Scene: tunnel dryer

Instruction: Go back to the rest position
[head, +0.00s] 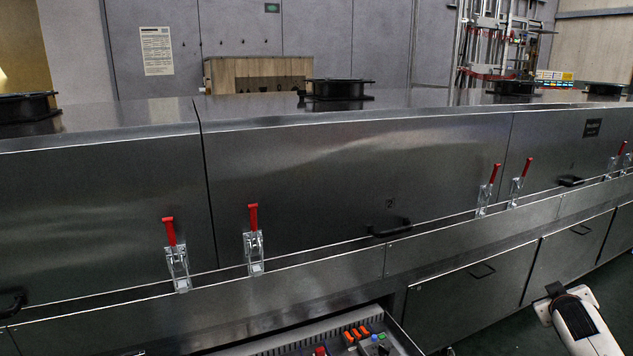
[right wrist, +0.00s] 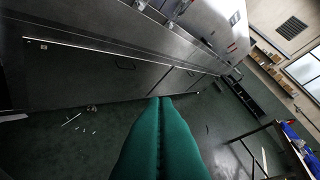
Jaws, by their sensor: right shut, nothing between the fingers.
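My right gripper (right wrist: 160,101) shows in the right wrist view as two green fingers pressed together, with nothing between them. It is in free air above the dark green floor (right wrist: 62,145), beside the dryer's lower front. In the head view, part of my white and black right arm shows at the bottom right corner. My left gripper is in neither view. The tunnel dryer (head: 310,170) is a long grey metal housing across the head view, with its doors closed. Its toggle latches, such as one near the middle (head: 254,245), have red handles pointing up.
An open drawer (head: 400,340) with coloured parts juts out at the bottom of the head view. Black door handles (head: 390,228) stick out from the dryer front. A table frame (right wrist: 262,140) stands at the right of the wrist view. Small debris (right wrist: 75,122) lies on the floor.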

